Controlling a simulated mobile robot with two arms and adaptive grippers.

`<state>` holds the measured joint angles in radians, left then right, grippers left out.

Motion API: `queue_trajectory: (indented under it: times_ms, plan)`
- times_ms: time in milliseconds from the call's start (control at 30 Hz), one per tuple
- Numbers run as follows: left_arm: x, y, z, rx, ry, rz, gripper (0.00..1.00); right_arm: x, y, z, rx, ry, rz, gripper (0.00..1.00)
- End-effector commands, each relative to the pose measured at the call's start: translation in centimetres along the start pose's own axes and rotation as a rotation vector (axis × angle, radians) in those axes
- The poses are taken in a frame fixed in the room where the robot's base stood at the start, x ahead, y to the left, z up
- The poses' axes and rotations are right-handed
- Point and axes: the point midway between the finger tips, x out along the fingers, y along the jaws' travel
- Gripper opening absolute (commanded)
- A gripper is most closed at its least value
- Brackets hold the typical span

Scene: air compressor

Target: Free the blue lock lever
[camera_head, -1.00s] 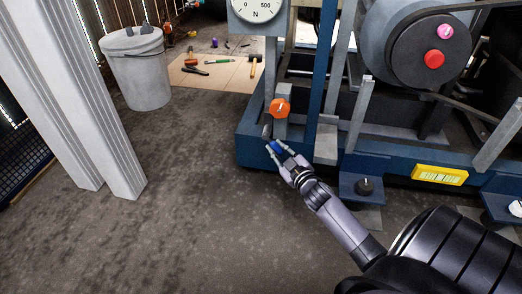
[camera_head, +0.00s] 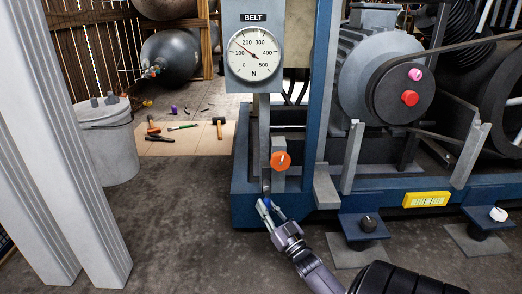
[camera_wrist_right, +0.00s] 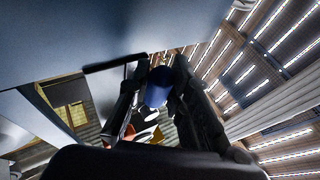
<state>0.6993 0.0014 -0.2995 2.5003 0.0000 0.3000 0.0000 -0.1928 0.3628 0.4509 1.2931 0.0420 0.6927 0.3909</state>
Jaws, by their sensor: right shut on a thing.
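The blue lock lever (camera_head: 267,202) sticks out low at the front of the blue base frame, below the orange knob (camera_head: 281,161). My right gripper (camera_head: 268,208) has its fingers on both sides of the lever's blue end and is shut on it. In the right wrist view the blue end (camera_wrist_right: 158,88) shows between the two dark fingers; the rest of the lever is hidden. My left gripper is not in view.
A belt gauge (camera_head: 254,56) stands above, its needle left of centre. The motor with red and pink knobs (camera_head: 410,97) is at right. A grey bucket (camera_head: 107,145) and posts stand left. Tools lie on a board (camera_head: 165,145) behind. Floor at centre left is clear.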

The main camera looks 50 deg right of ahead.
Motion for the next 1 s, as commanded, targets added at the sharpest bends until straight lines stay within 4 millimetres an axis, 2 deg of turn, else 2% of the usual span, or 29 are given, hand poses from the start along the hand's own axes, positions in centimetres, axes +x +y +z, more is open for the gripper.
queue_trajectory:
  times_ms: [500,533,833,1000]
  plan:
    - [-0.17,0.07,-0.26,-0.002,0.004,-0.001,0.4,0.13,0.43,0.01,0.022,0.014,0.006,0.0]
    - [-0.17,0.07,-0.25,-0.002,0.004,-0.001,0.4,0.13,0.43,0.01,0.022,0.014,0.006,0.19]
    - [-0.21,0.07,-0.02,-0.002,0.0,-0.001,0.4,0.15,0.43,0.01,0.019,0.013,0.006,0.39]
    - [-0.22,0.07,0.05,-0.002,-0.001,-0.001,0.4,0.15,0.43,0.01,0.017,0.013,0.006,0.4]
